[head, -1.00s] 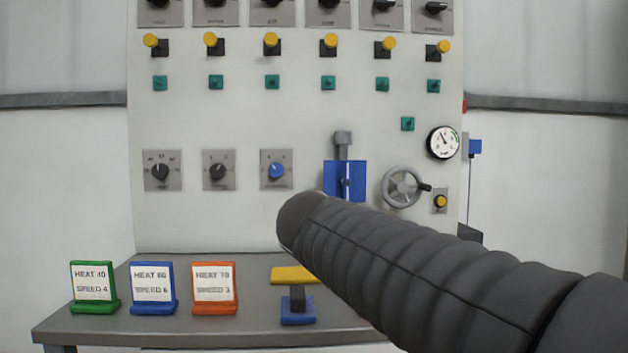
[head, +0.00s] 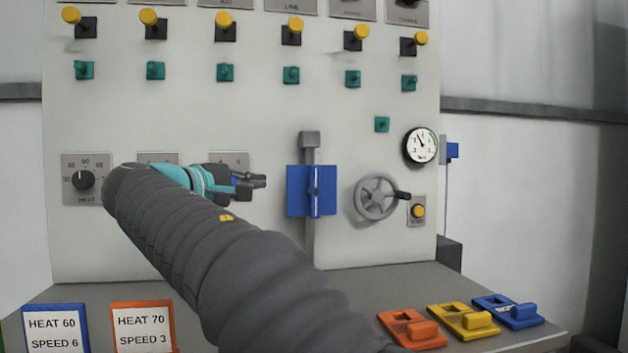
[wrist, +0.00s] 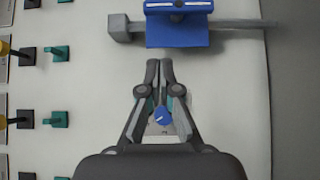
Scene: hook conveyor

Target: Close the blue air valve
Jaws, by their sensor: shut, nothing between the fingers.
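A small blue fitting (head: 452,150) on a thin grey upright stands just past the panel's right edge in the head view; it looks like the air valve, but its handle position is too small to tell. My gripper (head: 262,181) is at the panel's lower left-middle, well left of that fitting, shut and empty. In the wrist view my gripper (wrist: 160,65) points toward a blue plate (wrist: 178,32) on a grey bar, apart from it. That plate also shows in the head view (head: 297,190). A blue knob (wrist: 163,117) shows between the finger links.
A grey handwheel (head: 376,196), a gauge (head: 420,146) and a yellow button (head: 418,211) lie between the plate and the panel's right edge. Sign cards (head: 142,328) stand on the table's left; orange (head: 412,328), yellow (head: 463,320) and blue (head: 508,310) holders lie right.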

